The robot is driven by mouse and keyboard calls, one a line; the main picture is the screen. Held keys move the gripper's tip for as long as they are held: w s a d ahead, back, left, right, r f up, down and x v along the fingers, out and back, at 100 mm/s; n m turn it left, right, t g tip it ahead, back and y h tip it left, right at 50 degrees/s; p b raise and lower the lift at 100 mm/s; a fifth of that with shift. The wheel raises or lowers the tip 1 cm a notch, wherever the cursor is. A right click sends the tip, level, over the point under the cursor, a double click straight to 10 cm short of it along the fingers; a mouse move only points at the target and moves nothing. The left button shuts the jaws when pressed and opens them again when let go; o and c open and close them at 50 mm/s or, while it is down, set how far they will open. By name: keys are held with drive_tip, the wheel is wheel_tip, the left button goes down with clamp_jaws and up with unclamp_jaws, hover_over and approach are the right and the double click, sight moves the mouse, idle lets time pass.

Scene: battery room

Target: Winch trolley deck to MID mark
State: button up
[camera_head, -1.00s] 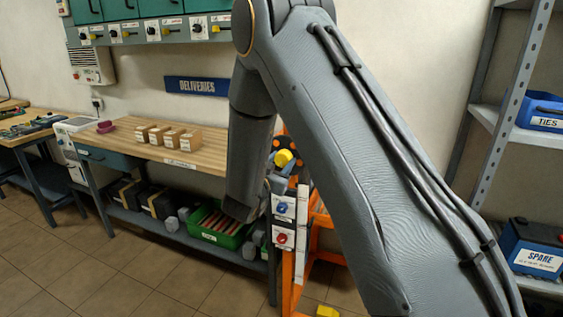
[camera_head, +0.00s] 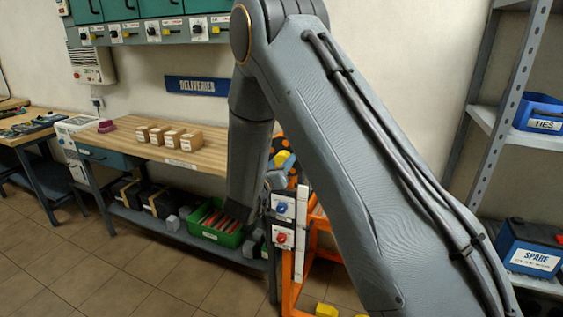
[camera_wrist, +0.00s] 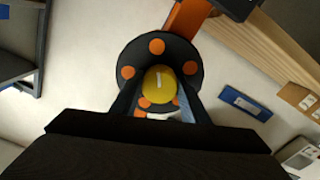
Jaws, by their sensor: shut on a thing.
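An orange trolley frame (camera_head: 291,292) stands right of the bench, partly hidden behind my arm. Its winch wheel, a black disc with orange dots (camera_head: 291,167), also shows in the wrist view (camera_wrist: 157,46). A yellow knob (camera_wrist: 159,84) sits on the front of the wheel, low of its centre. My gripper (camera_wrist: 160,92) is shut on this knob, a finger on each side. The deck cannot be made out.
A panel with a blue knob (camera_head: 281,207) and a red knob (camera_head: 281,238) is just below the wheel. The wooden bench (camera_head: 120,140) with several small boxes is to the left, a green crate (camera_head: 220,236) under it. A shelf rack (camera_head: 490,125) stands right.

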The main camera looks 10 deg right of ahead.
drive_tip(key=shift+n, duration=0.3)
drive_tip(key=o, duration=1.1)
drive_tip(key=shift+c, duration=0.2)
drive_tip(key=shift+s+a, duration=0.1)
drive_tip(key=b+v, duration=0.2)
drive_tip(key=v, duration=0.5)
drive_tip(key=shift+s, duration=0.25)
drive_tip(key=shift+a, duration=0.15)
